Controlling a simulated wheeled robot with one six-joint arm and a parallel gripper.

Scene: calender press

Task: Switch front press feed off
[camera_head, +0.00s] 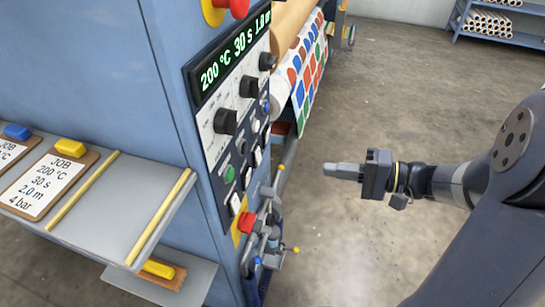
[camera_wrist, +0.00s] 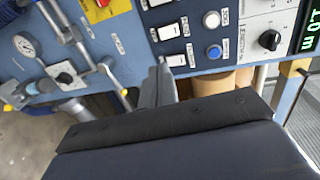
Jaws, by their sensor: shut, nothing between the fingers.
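The control panel (camera_head: 232,135) is on the end of the blue press cabinet, left of my gripper in the head view. It carries white rocker switches (camera_head: 235,204), black knobs and round buttons. In the wrist view, white rocker switches (camera_wrist: 172,31) sit in dark frames, one (camera_wrist: 177,60) close beside the fingertips. The small labels are too blurred to tell which switch is the front press feed, and I cannot tell the rocker positions. My gripper (camera_head: 342,170) is shut and empty, pointing left toward the panel; its fingers (camera_wrist: 163,85) show below the switches in the wrist view.
A shelf (camera_head: 120,210) with job cards juts out at left. A printed roll (camera_head: 305,75) hangs beyond the panel. The floor at right is open.

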